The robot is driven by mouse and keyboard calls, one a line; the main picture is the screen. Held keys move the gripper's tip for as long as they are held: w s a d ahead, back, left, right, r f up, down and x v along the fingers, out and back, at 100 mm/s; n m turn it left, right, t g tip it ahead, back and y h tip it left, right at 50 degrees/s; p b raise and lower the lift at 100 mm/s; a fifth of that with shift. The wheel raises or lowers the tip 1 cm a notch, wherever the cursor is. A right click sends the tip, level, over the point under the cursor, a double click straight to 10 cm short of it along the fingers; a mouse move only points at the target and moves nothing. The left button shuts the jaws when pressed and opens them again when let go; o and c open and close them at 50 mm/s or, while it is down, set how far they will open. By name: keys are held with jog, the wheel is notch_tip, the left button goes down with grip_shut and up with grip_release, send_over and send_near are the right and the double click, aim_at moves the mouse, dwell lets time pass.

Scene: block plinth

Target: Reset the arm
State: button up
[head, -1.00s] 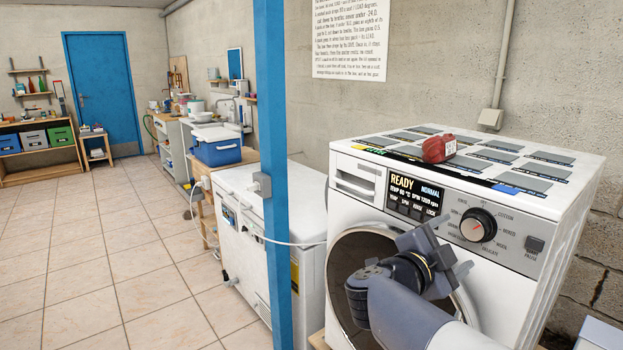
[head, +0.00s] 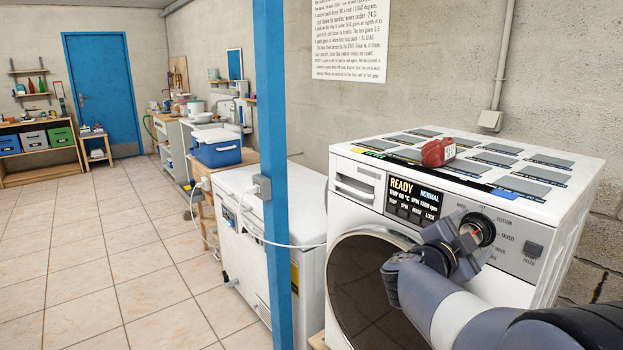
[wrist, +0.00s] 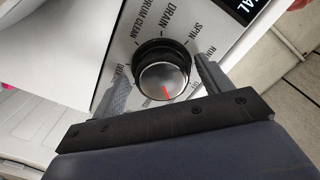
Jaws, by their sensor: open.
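The white washing machine (head: 345,195) stands at the right with its round door shut. Its control panel display (head: 414,196) reads READY and NORMAL. My gripper (head: 466,241) is at the program dial (head: 482,228), which it partly covers in the head view. In the wrist view the silver-and-black dial (wrist: 163,78) sits between the two open fingers of my gripper (wrist: 160,84). The dial's red mark points toward the palm. Labels such as DRAIN, SPIN and DRUM CLEAN show around it. I cannot tell whether either finger touches the dial.
A dark red object (head: 438,152) lies on the machine's top among grey pads. A blue post (head: 272,150) stands left of the machine, beside a white chest unit (head: 250,215). The tiled floor (head: 100,250) at left is clear.

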jog(key=s+a+n+p, duration=0.3)
jog(key=s+a+n, duration=0.4)
jog(key=a, duration=0.1)
jog(key=shift+s+r+t+y, duration=0.25)
jog(key=shift+r+t+y, duration=0.05)
jog(key=shift+r+t, duration=0.1)
dwell(0.6)
